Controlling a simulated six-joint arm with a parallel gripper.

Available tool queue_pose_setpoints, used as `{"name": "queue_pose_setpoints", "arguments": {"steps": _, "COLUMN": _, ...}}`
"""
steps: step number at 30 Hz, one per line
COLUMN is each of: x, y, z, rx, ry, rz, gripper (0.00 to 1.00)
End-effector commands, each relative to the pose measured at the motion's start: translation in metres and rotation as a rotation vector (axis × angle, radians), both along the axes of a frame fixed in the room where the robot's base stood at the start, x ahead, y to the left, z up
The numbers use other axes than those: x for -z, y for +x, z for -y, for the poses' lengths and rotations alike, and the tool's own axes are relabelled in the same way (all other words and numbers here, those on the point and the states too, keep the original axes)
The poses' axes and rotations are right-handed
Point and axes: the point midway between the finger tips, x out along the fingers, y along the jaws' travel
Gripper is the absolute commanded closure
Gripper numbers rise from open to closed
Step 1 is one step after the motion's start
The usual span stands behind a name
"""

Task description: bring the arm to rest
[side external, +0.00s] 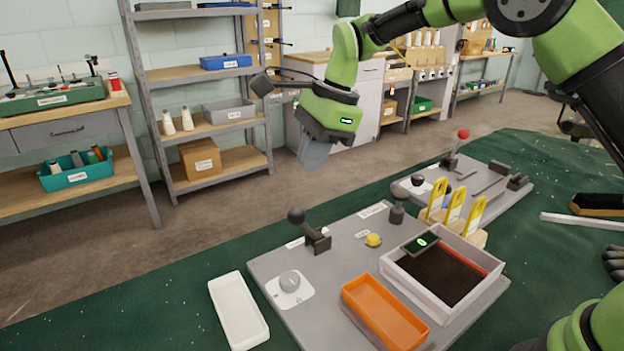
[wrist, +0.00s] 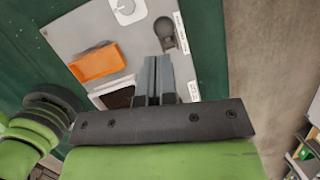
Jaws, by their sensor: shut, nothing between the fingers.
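My gripper (side external: 314,152) hangs in the air above and behind the grey work board (side external: 262,263), apart from everything on the table. In the wrist view my gripper (wrist: 157,62) has its two grey fingers side by side and closed, with nothing between them. My green arm reaches in from the upper right in the side external view. The board also shows below the fingers in the wrist view (wrist: 93,35).
A white tray (side external: 239,311) lies left. Shelves (side external: 218,128) stand behind; the air around my gripper is clear.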

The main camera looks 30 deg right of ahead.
Motion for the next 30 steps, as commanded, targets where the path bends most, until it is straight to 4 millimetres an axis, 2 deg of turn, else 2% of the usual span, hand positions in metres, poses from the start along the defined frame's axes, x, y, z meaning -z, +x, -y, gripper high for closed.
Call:
{"name": "queue_pose_setpoints", "arguments": {"steps": 7, "x": -0.029, "y": -0.008, "z": 0.004, "rx": -0.031, "ry": -0.006, "rz": 0.025, "gripper": 1.0}}
{"name": "queue_pose_setpoints", "arguments": {"steps": 11, "x": -0.059, "y": -0.028, "z": 0.014, "rx": -0.147, "ry": -0.036, "rz": 0.114, "gripper": 1.0}}
{"name": "queue_pose_setpoints", "arguments": {"steps": 15, "x": -0.096, "y": -0.069, "z": 0.03, "rx": -0.349, "ry": -0.104, "rz": 0.255, "gripper": 1.0}}
{"name": "queue_pose_setpoints", "arguments": {"steps": 21, "x": -0.126, "y": -0.14, "z": 0.049, "rx": -0.645, "ry": -0.242, "rz": 0.45, "gripper": 1.0}}
{"name": "queue_pose_setpoints", "arguments": {"steps": 25, "x": -0.129, "y": -0.187, "z": 0.06, "rx": -0.834, "ry": -0.354, "rz": 0.561, "gripper": 1.0}}
{"name": "queue_pose_setpoints", "arguments": {"steps": 30, "x": -0.117, "y": -0.235, "z": 0.069, "rx": -1.044, "ry": -0.498, "rz": 0.664, "gripper": 1.0}}
